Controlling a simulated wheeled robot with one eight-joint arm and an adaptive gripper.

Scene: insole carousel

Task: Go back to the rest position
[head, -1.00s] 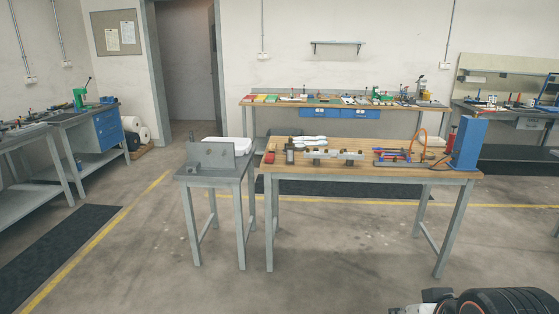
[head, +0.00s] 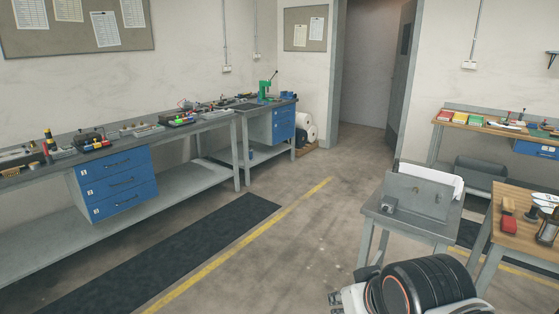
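Part of my own arm, black with an orange ring and white casing, shows at the bottom right of the head view. Its end is cut off by the frame, and my gripper cannot be made out, so what it holds is not shown. The small grey table (head: 424,228) stands just behind my arm. It carries an upright grey plate (head: 420,196) and a white bin (head: 440,180). The wooden-topped table (head: 519,229) is at the right edge, partly cut off, with a red item (head: 509,225) and white pieces (head: 545,200) on it.
A long grey bench (head: 190,131) with blue drawers (head: 118,183) runs along the left wall. A dark mat (head: 165,262) and a yellow floor line (head: 245,242) lie before it. The floor between bench and tables is clear. An open doorway (head: 368,75) is behind.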

